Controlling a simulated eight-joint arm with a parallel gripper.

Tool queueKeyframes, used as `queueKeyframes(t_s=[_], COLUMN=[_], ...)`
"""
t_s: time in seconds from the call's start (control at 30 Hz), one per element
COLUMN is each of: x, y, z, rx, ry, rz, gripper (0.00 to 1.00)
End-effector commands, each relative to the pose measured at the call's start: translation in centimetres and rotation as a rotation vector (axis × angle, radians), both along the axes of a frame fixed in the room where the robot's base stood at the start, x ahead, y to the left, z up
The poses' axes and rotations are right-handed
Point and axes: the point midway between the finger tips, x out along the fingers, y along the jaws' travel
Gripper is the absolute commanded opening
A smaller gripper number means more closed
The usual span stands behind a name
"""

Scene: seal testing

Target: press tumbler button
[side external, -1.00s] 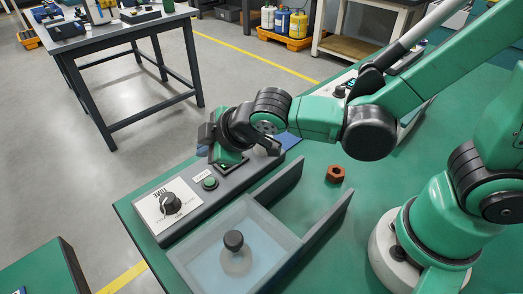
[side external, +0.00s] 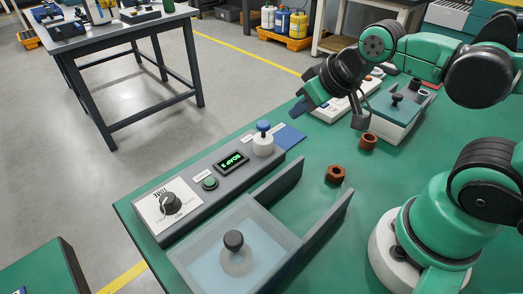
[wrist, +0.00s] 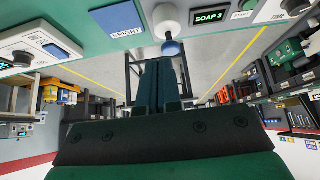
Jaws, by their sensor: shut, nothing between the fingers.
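My gripper (side external: 298,110) is shut and empty, raised above the back of the green table. Its dark green fingers (wrist: 160,75) lie together in the wrist view. A white device (side external: 338,108) with a display and buttons stands behind and right of it; part of it shows at the wrist view's upper left (wrist: 35,42). My wrist partly hides the device, and I cannot tell which control is the tumbler button. A grey panel (side external: 185,222) nearer the front has a dial (side external: 171,204), a green button (side external: 210,183) and a lit display (side external: 232,161) reading SOAP 3. My gripper touches none of these.
A white piece with a blue knob (side external: 263,137) stands at the panel's far end, beside a blue card (side external: 290,136) marked BRIGHT. Two brown nuts (side external: 336,174) (side external: 368,141) lie on the table. A clear-lidded tub (side external: 238,250) is in front; another box (side external: 398,112) is at back right.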

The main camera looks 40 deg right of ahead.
Motion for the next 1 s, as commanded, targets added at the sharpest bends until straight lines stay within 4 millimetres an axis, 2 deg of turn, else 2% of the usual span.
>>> queueKeyframes(t_s=[0.27,0.47,0.7,1.0], x=[0.1,1.2,4.2,7.1], y=[0.1,1.5,5.6,11.7], z=[0.1,1.3,3.6,4.2], rx=[-0.005,-0.079,-0.257,-0.426], ry=[0.003,0.072,0.24,0.412], rz=[0.011,0.171,0.621,1.21], gripper=[0.0,0.0,0.0,0.0])
